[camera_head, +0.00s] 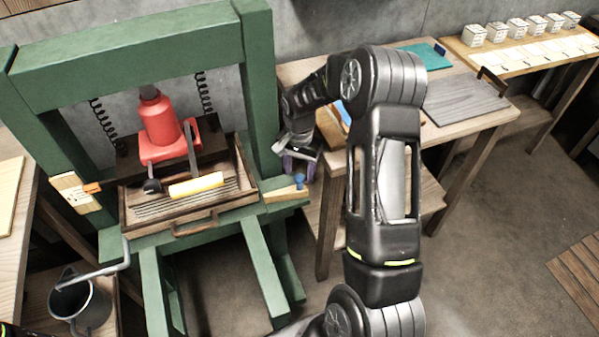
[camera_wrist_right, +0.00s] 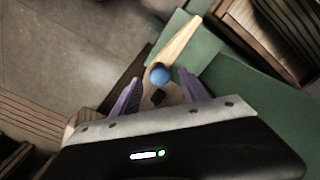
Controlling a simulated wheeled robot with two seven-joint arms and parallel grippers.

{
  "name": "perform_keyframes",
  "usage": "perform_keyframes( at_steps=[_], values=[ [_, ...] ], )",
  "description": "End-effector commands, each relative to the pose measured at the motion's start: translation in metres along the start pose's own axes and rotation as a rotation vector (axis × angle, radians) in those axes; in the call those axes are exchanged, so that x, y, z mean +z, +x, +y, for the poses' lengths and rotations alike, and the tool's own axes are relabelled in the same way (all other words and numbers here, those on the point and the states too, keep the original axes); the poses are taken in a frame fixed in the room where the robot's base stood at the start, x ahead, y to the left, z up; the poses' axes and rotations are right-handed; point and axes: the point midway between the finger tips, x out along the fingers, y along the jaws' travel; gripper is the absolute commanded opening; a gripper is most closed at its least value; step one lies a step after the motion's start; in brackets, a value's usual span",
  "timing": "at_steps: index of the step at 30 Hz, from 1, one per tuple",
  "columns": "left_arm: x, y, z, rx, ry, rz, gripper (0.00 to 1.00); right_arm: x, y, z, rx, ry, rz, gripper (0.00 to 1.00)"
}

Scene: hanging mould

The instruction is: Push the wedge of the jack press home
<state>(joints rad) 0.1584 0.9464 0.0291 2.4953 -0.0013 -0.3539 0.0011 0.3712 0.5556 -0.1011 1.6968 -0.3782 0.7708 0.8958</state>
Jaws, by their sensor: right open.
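The jack press (camera_head: 145,60) is a green frame at the left of the head view, with a red bottle jack (camera_head: 160,125) inside. The wedge (camera_head: 287,194) is a pale wooden piece with a blue knob, at the press's right side. In the right wrist view the wedge (camera_wrist_right: 180,42) points away, and its blue knob (camera_wrist_right: 160,76) lies between and just ahead of my fingertips. My right gripper (camera_head: 300,165) is open, with purple fingers, close to the knob. In the wrist view the right gripper (camera_wrist_right: 158,84) straddles the wedge's near end; I cannot tell whether it touches. My left gripper is out of view.
A grey crank handle (camera_head: 122,256) juts out at the front left, above a metal bucket (camera_head: 75,308). A wooden table (camera_head: 465,122) stands behind my right arm.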

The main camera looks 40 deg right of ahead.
Motion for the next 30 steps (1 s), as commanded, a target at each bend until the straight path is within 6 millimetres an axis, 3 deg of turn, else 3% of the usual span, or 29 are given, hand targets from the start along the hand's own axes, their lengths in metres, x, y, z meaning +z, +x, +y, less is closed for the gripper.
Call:
perform_keyframes(
  at_steps=[5,13,30],
  values=[
    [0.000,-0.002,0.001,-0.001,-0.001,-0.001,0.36,0.000,0.014,0.000,0.000,0.001,-0.001,0.52],
    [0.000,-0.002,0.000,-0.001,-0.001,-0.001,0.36,0.000,0.016,0.000,0.000,0.001,0.000,0.52],
    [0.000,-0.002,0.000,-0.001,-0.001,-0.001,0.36,0.000,0.015,0.000,0.000,0.001,0.000,0.05]
  ],
)
